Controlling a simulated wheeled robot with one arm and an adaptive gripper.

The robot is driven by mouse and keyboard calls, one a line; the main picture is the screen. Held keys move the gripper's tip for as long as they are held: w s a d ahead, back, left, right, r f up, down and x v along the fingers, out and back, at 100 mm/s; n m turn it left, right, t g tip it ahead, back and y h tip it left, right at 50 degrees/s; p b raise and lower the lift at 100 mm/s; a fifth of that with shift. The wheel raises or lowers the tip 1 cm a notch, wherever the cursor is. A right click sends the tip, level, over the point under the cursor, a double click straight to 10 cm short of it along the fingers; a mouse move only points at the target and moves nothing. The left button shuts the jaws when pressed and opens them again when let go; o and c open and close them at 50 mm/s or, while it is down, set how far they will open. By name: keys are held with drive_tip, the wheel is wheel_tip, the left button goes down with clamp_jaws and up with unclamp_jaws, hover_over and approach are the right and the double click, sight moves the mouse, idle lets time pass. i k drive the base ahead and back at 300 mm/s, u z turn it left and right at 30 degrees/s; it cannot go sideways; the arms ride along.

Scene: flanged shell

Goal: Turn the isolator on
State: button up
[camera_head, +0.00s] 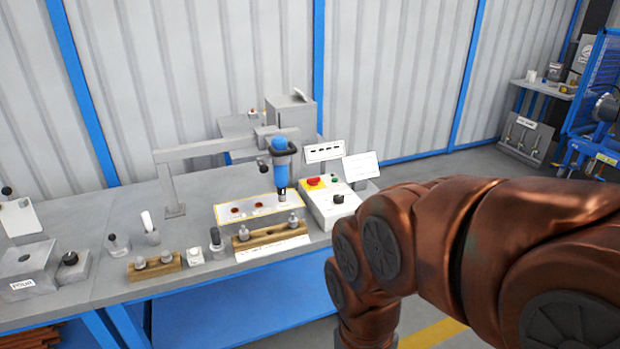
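A pale control box (327,206) stands on the workbench just right of the blue tool. It has a black rotary knob (338,199) on its face, a red part on a yellow plate (315,182) and a small green button (335,178). Another black knob (70,258) sits on a small grey box at the far left of the bench. No label that I can read tells which of these is the isolator, and the switch positions are too small to tell. My copper-coloured arm enters from the right and bends down in front of the bench; my gripper is out of view.
A blue tool (281,165) hangs from a grey bracket arm (200,148) over a yellow-edged plate (250,209). Wooden blocks with metal parts (155,268) stand along the front edge of the grey workbench (110,283). Sign cards (361,166) stand behind the control box.

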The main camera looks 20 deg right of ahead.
sight(313, 181)
drive_tip(key=z, duration=1.35)
drive_tip(key=i, duration=2.15)
drive_tip(key=u, duration=2.7)
